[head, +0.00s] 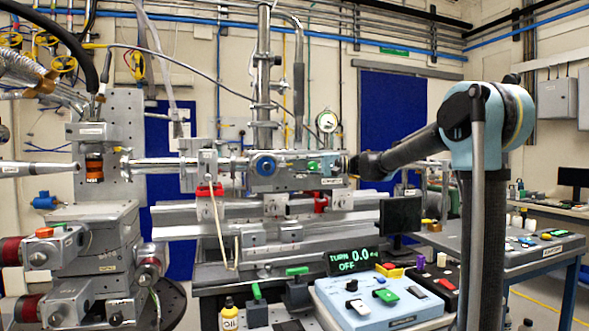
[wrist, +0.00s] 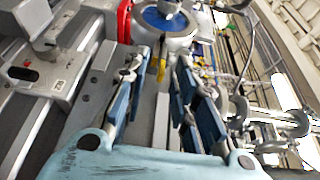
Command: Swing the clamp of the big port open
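In the wrist view a blue round port face (wrist: 165,19) sits in a pale metal ring at the top. A thin yellow piece (wrist: 161,68), perhaps the clamp's handle, points down from the ring. My gripper (wrist: 163,77) is open, its two blue-padded fingers apart on either side of the lower part of this view. The yellow piece shows between the fingertips; I cannot tell whether it touches either. A blue round face (head: 263,166) shows on that housing.
A red curved part (wrist: 124,20) lies left of the port in the wrist view. Metal rails (head: 290,225) run below the housing. A display (head: 354,261) reads "TURN 0.0 OFF". A pale blue control box (head: 380,303) stands in front. Pipes (wrist: 285,135) show at right in the wrist view.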

